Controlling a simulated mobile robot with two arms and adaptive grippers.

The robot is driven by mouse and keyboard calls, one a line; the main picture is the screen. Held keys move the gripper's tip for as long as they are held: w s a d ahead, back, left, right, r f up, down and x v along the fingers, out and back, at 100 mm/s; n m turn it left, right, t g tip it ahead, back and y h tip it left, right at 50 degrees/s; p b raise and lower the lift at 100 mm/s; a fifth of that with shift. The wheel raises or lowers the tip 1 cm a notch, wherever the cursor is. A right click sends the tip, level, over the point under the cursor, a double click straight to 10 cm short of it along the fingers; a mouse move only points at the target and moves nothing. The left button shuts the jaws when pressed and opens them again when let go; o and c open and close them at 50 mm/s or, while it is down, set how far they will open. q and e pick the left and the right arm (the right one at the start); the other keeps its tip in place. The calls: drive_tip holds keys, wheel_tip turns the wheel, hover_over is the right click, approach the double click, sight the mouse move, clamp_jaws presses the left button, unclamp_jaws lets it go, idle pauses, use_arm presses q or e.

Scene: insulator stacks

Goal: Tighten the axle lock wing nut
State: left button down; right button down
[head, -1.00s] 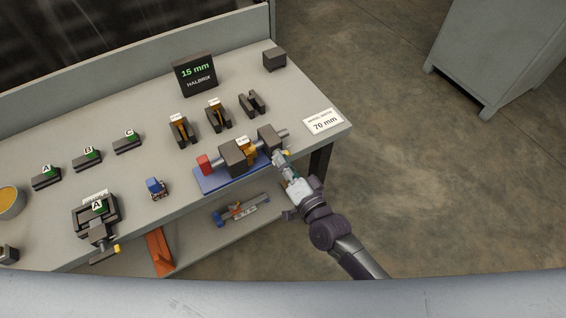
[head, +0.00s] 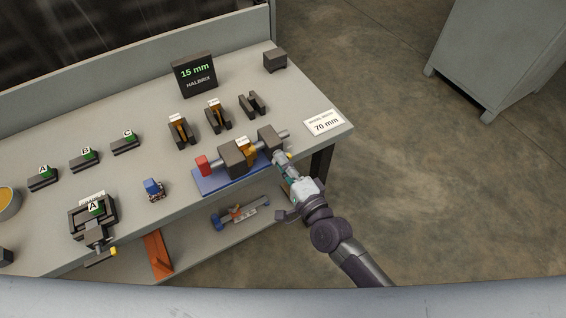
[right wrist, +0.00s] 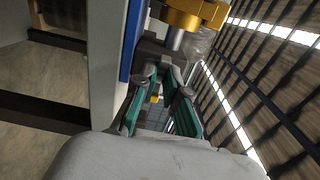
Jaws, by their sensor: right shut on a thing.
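A dark fixture with an axle (head: 234,159) stands on a blue base (head: 208,184) near the table's right front edge, with a red end at left and an orange part in the middle. My right gripper (head: 280,160) is at the fixture's right block (head: 267,139), shut on the small yellow axle lock wing nut (head: 289,155). In the right wrist view, the teal fingers reach the dark block, and a bit of yellow (right wrist: 155,98) shows between them. The fingers hide most of the nut. My left gripper is not in view.
Behind the fixture stand several dark holders (head: 218,117), a 15 mm display (head: 194,74) and a 70 mm card (head: 324,122). A vise (head: 93,214) and a small blue-topped part (head: 153,188) are at left. A lower shelf holds a blue-ended tool (head: 240,212).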

drive_tip(key=shift+w+d+r, duration=0.1)
drive_tip(key=shift+w+r, duration=0.1)
drive_tip(key=shift+r, duration=0.2)
drive_tip(key=c, duration=1.2)
unclamp_jaws()
drive_tip(key=shift+f, duration=0.2)
drive_tip(key=v, duration=1.2)
drive_tip(key=shift+f, duration=0.1)
